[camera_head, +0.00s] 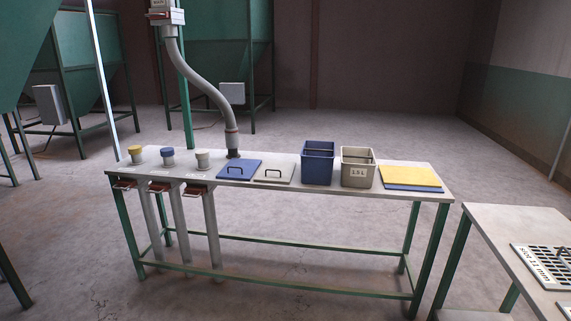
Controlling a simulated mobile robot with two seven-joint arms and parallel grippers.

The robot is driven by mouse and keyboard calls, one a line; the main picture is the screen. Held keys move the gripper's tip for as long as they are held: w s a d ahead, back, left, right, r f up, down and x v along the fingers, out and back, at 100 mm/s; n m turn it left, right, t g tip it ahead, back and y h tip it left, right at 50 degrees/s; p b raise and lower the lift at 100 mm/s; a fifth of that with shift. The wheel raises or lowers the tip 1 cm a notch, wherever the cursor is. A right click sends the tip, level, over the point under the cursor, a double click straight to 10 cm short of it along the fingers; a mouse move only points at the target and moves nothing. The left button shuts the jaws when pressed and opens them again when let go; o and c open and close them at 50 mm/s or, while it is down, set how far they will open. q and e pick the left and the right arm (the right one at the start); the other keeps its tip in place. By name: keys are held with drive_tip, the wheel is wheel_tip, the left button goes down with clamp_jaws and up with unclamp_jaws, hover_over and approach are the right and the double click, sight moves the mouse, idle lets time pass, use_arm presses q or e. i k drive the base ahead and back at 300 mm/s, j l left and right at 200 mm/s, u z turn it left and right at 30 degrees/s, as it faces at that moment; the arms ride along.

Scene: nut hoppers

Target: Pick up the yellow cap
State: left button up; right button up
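The yellow cap (135,149) sits on top of a short pipe stub at the left end of the long table (330,197). A blue cap (167,152) and a beige cap (203,154) sit on similar stubs to its right. Neither of my grippers is in view.
Blue and beige handled lids (273,172), a blue bin (317,162), a beige bin (358,167) and a yellow sheet (410,176) stand along the table. Another table (500,235) is at right. Floor in front is clear.

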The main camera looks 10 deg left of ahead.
sight(134, 150)
drive_tip(key=i+u, duration=0.25)
drive_tip(key=i, duration=0.3)
drive_tip(key=i+l+u, duration=0.2)
drive_tip(key=i, duration=0.3)
drive_tip(key=i+j+u, duration=0.1)
drive_tip(key=i+u, duration=0.7)
drive_tip(key=u, duration=0.15)
drive_tip(key=i+j+u, duration=0.2)
drive_tip(key=i, duration=0.3)
drive_tip(key=i+u, duration=0.15)
drive_tip(key=i, duration=0.3)
drive_tip(key=i+j+z, duration=0.15)
drive_tip(key=i+z, duration=0.15)
drive_tip(key=z, duration=0.15)
drive_tip(key=i+j+z, duration=0.25)
drive_tip(key=z, duration=0.2)
